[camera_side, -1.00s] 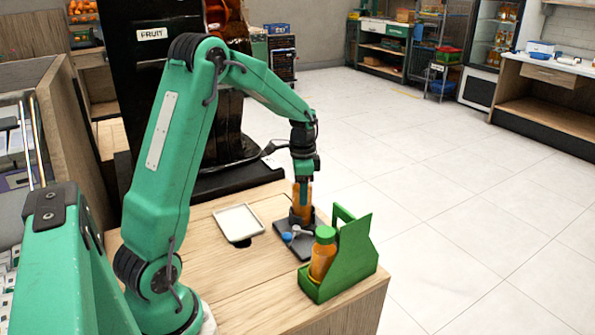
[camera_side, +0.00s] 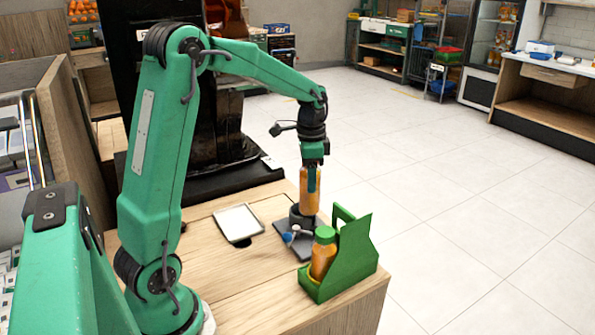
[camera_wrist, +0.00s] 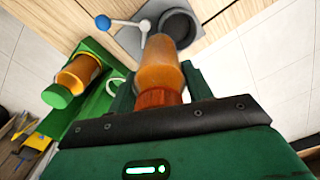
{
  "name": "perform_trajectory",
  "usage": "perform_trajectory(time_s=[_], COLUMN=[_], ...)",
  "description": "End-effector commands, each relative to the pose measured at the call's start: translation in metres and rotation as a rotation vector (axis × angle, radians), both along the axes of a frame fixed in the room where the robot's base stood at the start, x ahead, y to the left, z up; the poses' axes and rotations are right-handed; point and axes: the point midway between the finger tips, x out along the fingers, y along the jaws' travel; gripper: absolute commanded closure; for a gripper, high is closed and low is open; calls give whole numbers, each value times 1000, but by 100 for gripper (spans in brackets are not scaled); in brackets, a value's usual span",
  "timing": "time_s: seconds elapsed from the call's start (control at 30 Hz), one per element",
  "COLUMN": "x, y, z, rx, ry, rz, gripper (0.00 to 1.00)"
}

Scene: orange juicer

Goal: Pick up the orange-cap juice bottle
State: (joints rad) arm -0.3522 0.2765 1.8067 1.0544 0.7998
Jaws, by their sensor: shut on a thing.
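The orange-cap juice bottle (camera_side: 309,190) is upright in my gripper (camera_side: 312,165), which is shut on its upper part. The bottle's base is just above the dark round holder (camera_side: 300,216). In the wrist view the bottle (camera_wrist: 158,68) shows between my gripper's fingers (camera_wrist: 158,92), with its orange cap toward the camera. The round holder (camera_wrist: 181,25) shows empty there, on a grey base plate.
A green carrier (camera_side: 350,262) at the counter's front right corner holds a green-cap bottle (camera_side: 323,255). A blue-ended lever (camera_side: 291,236) sits on the plate. A white tray (camera_side: 238,222) lies to the left. The counter's right edge is close.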

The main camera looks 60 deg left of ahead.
Motion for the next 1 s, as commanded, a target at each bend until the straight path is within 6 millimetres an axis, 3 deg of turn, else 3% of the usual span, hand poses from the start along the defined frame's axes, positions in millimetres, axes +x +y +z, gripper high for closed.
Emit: perform_trajectory(time_s=[0.2,0.4,0.6,1.0], x=[-3,-6,-7,-7], y=[-39,-61,-71,-72], z=[24,37,43,44], rx=[1,0,-1,-1], ry=[-4,-3,-2,-2], rz=[-5,-3,-1,0], gripper=[82,82,82,82])
